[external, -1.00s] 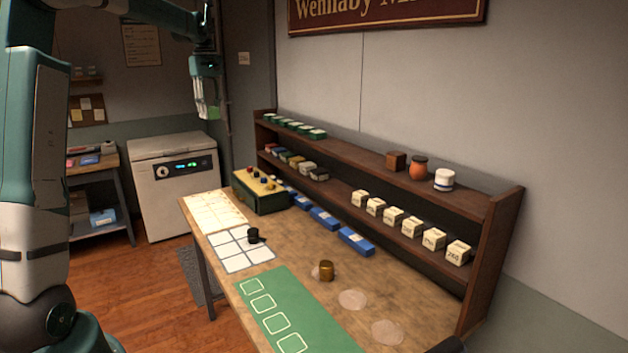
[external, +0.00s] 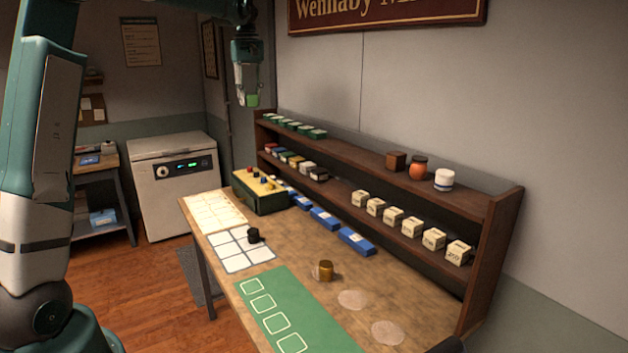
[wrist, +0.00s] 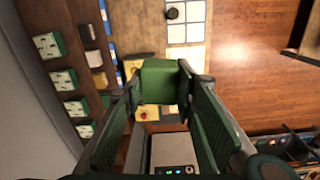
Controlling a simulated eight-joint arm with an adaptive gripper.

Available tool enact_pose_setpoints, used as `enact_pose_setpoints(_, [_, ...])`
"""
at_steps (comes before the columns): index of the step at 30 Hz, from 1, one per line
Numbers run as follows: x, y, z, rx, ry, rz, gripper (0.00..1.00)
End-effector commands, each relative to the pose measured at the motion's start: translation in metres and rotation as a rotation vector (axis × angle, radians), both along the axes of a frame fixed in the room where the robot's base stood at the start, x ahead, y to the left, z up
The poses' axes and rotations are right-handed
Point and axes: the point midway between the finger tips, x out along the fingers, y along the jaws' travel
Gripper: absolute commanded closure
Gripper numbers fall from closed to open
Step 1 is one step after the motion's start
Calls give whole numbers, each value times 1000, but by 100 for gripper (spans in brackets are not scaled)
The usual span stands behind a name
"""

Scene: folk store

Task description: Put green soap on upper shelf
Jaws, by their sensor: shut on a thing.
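My gripper (external: 249,98) is shut on the green soap (wrist: 160,82), a green block between the fingertips in the wrist view. In the external view the soap (external: 252,101) hangs below the gripper, in the air near the left end of the wooden shelf unit. The upper shelf (external: 352,150) carries several green-and-white soaps (external: 295,126) in a row at its left end. These soaps (wrist: 63,80) also show at the left of the wrist view. The held soap is apart from the shelf.
The lower shelf holds several cream boxes (external: 411,227). A green box with coloured knobs (external: 259,191) stands on the table below.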

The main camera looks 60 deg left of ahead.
Motion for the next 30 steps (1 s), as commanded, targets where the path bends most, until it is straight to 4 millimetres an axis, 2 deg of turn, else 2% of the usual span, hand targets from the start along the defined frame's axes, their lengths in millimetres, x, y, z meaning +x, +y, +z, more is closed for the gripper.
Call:
enact_pose_setpoints(3, [29, -28, 1, 0, 0, -69, 85])
enact_pose_setpoints(15, [110, -125, 2, 0, 0, -295, 85])
enact_pose_setpoints(30, [191, -263, 2, 0, 0, -575, 85])
